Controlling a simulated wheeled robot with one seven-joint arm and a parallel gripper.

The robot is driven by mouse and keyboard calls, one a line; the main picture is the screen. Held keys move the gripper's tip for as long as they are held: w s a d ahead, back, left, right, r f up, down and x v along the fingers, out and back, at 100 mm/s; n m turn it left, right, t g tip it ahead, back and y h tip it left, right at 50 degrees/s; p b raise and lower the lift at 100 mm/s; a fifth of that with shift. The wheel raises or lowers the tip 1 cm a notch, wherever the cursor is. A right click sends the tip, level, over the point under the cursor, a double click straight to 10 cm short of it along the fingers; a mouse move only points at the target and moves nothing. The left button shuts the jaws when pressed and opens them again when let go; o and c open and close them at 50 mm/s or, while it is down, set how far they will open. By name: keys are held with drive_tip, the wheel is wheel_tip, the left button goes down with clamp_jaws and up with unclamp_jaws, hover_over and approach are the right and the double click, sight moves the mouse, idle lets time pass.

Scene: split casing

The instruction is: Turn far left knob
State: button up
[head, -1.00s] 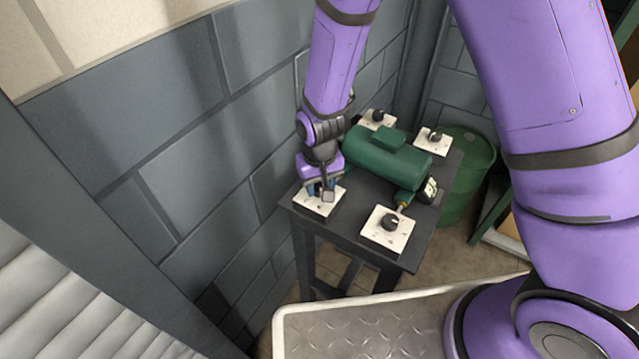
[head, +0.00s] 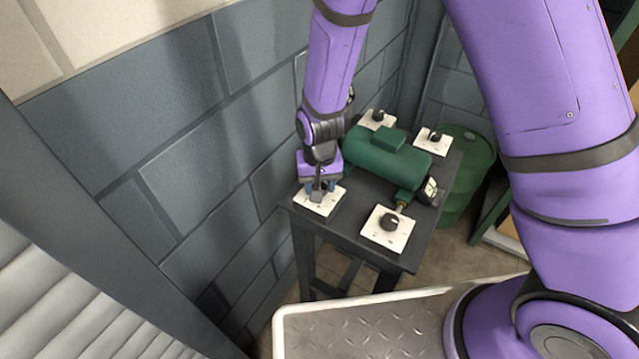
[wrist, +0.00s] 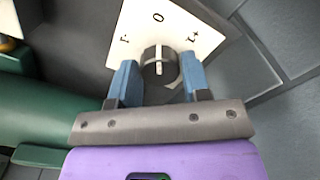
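Several dark round knobs sit on white square plates near the corners of a dark table. My gripper (head: 320,188) is over the plate (head: 306,205) at the table's near left corner. In the wrist view, its two blue fingers (wrist: 158,75) stand on either side of that plate's dark knob (wrist: 158,62). I cannot tell whether they press on it. Other knobs are at far left (head: 378,115), far right (head: 434,136) and near right (head: 390,221).
A green cylindrical casing (head: 380,163) lies in the middle of the table (head: 350,240), with a brass fitting and a gauge (head: 429,190) at its near right. A grey block wall (head: 160,150) is close on the left. A green drum (head: 468,170) stands behind on the right.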

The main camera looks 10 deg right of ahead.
drive_tip(key=o, duration=0.3)
drive_tip(key=shift+r, duration=0.1)
drive_tip(key=shift+r, duration=5.3)
